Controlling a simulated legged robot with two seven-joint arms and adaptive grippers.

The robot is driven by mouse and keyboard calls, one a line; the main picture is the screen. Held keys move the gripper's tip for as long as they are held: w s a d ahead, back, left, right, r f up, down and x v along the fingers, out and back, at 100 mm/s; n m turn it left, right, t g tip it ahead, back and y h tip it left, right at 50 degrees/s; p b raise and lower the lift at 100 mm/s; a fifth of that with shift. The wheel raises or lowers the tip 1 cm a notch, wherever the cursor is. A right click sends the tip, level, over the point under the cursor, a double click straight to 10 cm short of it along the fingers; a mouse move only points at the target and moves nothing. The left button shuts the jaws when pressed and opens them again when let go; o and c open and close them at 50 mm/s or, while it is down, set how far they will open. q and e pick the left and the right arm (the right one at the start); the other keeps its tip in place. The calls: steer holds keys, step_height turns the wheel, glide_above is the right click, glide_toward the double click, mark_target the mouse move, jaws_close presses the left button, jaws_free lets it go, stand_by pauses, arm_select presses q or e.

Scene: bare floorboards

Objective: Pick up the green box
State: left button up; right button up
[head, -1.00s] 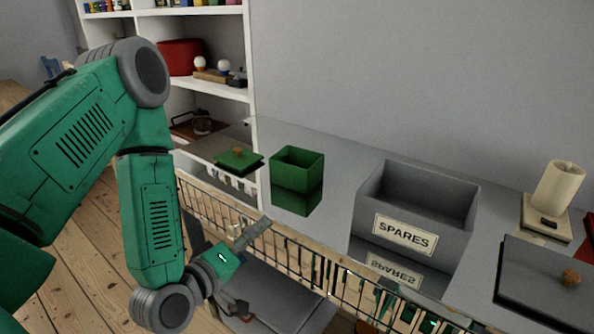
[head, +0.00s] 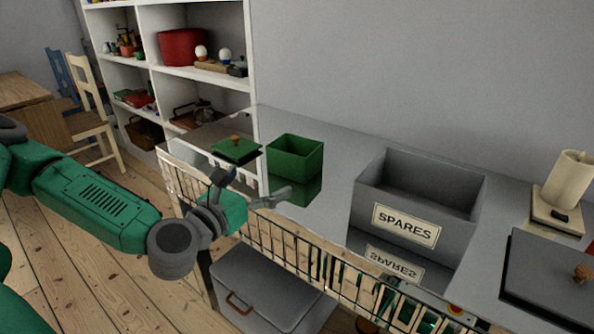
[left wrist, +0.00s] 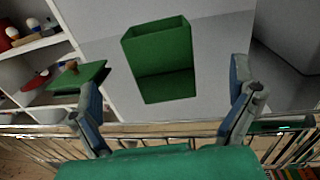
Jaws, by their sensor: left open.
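The green box (head: 295,157) is a small open-topped box standing upright on the glossy grey counter, near its left end. It also shows in the left wrist view (left wrist: 157,46), upper middle, with its reflection below it. My left gripper (head: 254,186) is at the counter's front edge, in front of and a little left of the box. In the left wrist view its open fingers (left wrist: 168,112) stand wide apart with nothing between them, and the box lies beyond them, apart from them. My right gripper is in neither view.
A green lid (head: 237,150) with a wooden knob lies left of the box. A grey SPARES bin (head: 408,223) stands to its right. A wire rack (head: 290,249) runs along the counter front. White shelves (head: 252,128) stand behind at left. Counter between box and bin is clear.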

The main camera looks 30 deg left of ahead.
mark_target(285, 162)
arm_select(q)
steer(key=shift+w+a+f+b, duration=0.1)
steer(key=shift+w+f+b, duration=0.1)
steer(key=shift+w+b, duration=0.3)
steer(key=w, duration=0.3)
steer(key=w+a, duration=0.1)
steer(key=w, duration=0.1)
steer(key=shift+w+d, duration=0.2)
steer(key=shift+w, duration=0.4)
steer(key=w, duration=0.3)
steer(key=shift+w+f+b, duration=0.25)
steer(key=shift+w+b, duration=0.05)
steer(key=shift+w, duration=0.05)
steer(key=shift+w+a, duration=0.15)
steer(key=shift+w, duration=0.2)
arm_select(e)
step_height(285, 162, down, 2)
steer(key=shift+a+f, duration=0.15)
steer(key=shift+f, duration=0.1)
arm_select(q)
steer(key=c, duration=0.8)
